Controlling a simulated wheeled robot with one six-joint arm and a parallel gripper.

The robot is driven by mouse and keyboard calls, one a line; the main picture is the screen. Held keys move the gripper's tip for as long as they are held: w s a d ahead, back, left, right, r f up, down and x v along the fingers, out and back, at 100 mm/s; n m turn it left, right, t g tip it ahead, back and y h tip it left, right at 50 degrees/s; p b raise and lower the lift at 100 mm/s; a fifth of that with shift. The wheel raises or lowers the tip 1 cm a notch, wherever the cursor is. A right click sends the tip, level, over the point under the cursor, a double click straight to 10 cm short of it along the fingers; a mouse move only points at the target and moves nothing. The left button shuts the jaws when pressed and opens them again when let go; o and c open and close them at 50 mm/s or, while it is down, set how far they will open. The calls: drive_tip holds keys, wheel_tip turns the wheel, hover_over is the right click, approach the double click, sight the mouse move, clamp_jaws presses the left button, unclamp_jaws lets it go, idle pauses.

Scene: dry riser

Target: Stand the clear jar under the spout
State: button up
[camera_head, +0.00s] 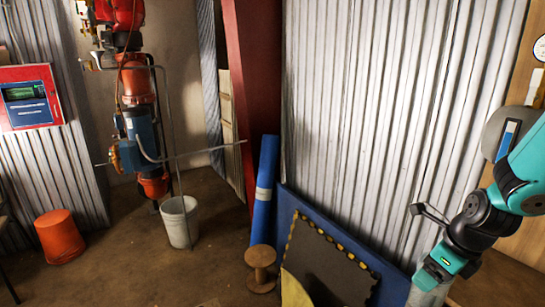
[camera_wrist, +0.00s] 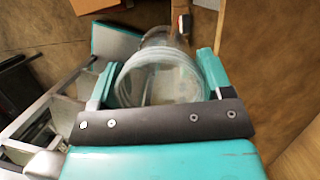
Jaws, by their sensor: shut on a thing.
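The clear jar (camera_wrist: 160,82) sits between the two teal fingers of my gripper (camera_wrist: 156,72) in the wrist view, and the gripper is shut on it. I look along the jar, and its round rim faces the camera. In the head view my gripper (camera_head: 437,272) is at the lower right, in front of the corrugated wall. The jar is hard to make out there, near the bottom edge. A red and blue pipe assembly (camera_head: 138,100) stands at the upper left, far from my gripper.
A white bucket (camera_head: 180,222) stands below the pipes, with an orange bucket (camera_head: 60,237) to its left. A wooden spool (camera_head: 261,268), blue roll (camera_head: 264,190) and leaning panels (camera_head: 325,262) are near the middle. A red control box (camera_head: 30,97) hangs at left.

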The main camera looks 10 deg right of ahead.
drive_tip(key=w+a+f+n+g, duration=0.1)
drive_tip(key=a+f+n+g, duration=0.1)
drive_tip(key=n, duration=0.8)
drive_tip(key=w+a+f+n+g+h, duration=0.1)
drive_tip(key=a+f+n+g, duration=0.1)
drive_tip(key=a+f+n, duration=0.2)
drive_tip(key=w+a+f+n+g, duration=0.1)
drive_tip(key=a+f+n, duration=0.3)
drive_tip(key=n, duration=1.2)
wheel_tip(320, 180, down, 4)
drive_tip(key=shift+w+f+g+h, duration=0.1)
drive_tip(key=shift+w+g+h, duration=0.25)
drive_tip(key=shift+g, duration=0.35)
drive_tip(key=shift+s, duration=0.1)
